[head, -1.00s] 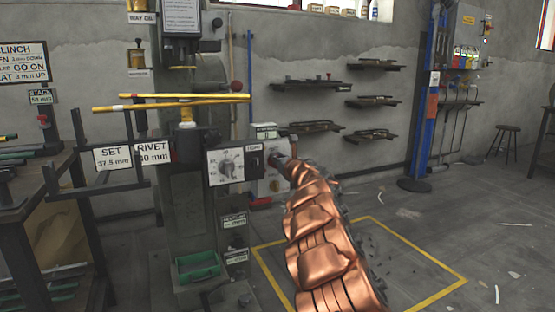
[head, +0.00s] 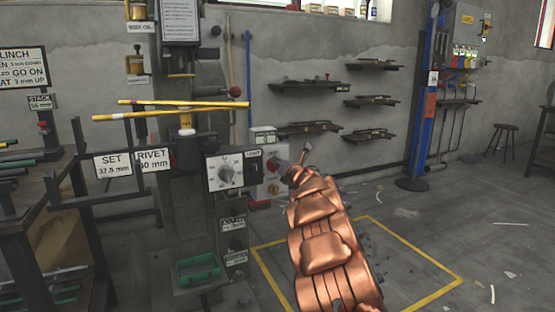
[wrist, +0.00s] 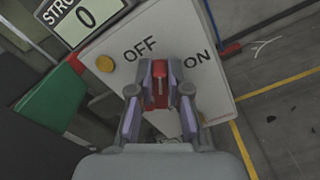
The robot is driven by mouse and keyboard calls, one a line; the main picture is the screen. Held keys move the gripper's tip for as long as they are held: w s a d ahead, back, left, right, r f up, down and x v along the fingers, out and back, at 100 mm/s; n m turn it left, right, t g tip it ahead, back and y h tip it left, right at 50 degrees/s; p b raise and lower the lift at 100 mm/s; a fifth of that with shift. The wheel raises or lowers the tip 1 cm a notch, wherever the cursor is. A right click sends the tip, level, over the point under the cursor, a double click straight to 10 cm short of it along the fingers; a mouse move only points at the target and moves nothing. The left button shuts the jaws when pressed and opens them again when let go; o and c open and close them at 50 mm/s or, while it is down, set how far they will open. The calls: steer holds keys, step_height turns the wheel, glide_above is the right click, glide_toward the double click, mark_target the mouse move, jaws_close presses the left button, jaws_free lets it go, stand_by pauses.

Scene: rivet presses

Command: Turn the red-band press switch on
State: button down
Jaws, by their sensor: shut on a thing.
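In the wrist view, the switch panel (wrist: 135,50) is a pale plate lettered OFF at the left and ON at the right. A red switch lever (wrist: 160,85) stands between the words. My gripper (wrist: 161,92) is shut on it, one finger on each side. The lever's base and exact setting are partly hidden by the fingers. In the head view, my copper arm reaches up to the pale panel (head: 270,185) on the press (head: 180,215), and my gripper (head: 292,172) is small beside it.
A yellow button (wrist: 105,63) and a STROKE counter reading 0 (wrist: 84,16) sit near the switch. A dial box (head: 232,170) is left of the panel. A green tray (head: 197,270) sits low on the press. Floor at right is mostly clear.

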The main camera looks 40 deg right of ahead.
steer(key=shift+s+d+f+m+p, duration=0.15)
steer(key=shift+f+m+p, duration=0.15)
steer(key=shift+m+p, duration=1.55)
steer(key=shift+w+d+f+m+p, duration=0.15)
steer(key=shift+f+m+p, duration=0.1)
steer(key=shift+m+p, duration=1.55)
steer(key=shift+s+d+f+m+p, duration=0.15)
steer(key=shift+f+m+p, duration=0.15)
steer(key=shift+m+p, duration=1.55)
steer(key=shift+m+b, duration=0.5)
steer(key=shift+m, duration=0.1)
steer(key=c, duration=1.1)
jaws_free()
steer(key=shift+s, duration=0.1)
steer(key=shift+v, duration=5.9)
